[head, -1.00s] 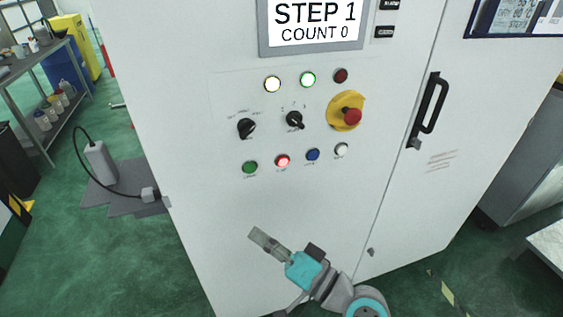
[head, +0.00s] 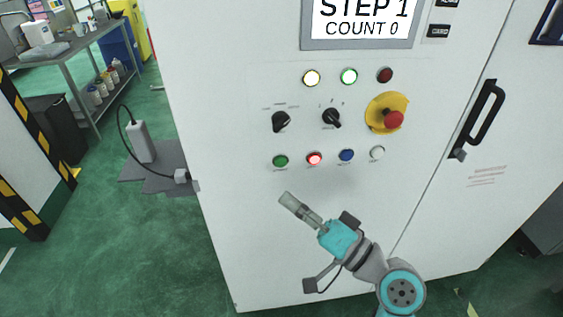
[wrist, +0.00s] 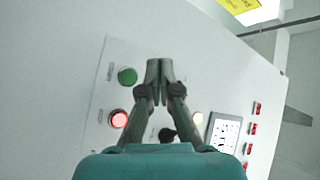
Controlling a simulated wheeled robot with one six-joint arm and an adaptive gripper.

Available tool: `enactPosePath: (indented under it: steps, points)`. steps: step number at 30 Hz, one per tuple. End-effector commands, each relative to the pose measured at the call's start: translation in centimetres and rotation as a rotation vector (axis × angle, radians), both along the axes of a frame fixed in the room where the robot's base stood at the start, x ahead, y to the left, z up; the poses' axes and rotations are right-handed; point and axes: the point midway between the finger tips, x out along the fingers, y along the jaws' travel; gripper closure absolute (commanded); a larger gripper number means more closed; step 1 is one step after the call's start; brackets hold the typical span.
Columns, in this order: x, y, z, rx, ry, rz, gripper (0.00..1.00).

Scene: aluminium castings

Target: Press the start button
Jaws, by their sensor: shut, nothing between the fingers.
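The white control cabinet (head: 250,215) stands in front of me. Its lower button row has a green button (head: 281,161), a lit red button (head: 314,159), a blue button (head: 347,155) and a white button (head: 377,153). The button labels are too small to read. My gripper (head: 286,198) is shut and empty, below the green button in the head view and apart from it. In the wrist view the closed fingers (wrist: 160,66) point past the green button (wrist: 127,76) and the lit red button (wrist: 119,119), both to their left.
Above the buttons are two black selector knobs (head: 280,122), a red emergency stop (head: 393,119) on yellow, indicator lamps (head: 349,76) and a display (head: 362,20) reading STEP 1, COUNT 0. A door handle (head: 477,118) juts out at right. A grey shelf (head: 75,62) stands at left.

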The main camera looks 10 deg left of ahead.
Motion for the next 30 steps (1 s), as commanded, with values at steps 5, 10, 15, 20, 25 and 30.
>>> enactPosePath:
  steps: [5,10,15,20,25,30]
  points:
    - [2.2,0.6,0.0,0.000,0.000,0.000,1.00]
    - [4.3,1.3,0.0,0.000,0.001,0.000,1.00]
    - [5.9,1.7,0.0,0.000,0.000,0.000,1.00]
    - [6.8,2.0,0.0,0.000,0.000,0.000,1.00]
    - [7.2,2.1,0.0,0.000,0.000,0.000,1.00]
    - [7.2,2.1,0.0,0.000,0.001,0.000,1.00]
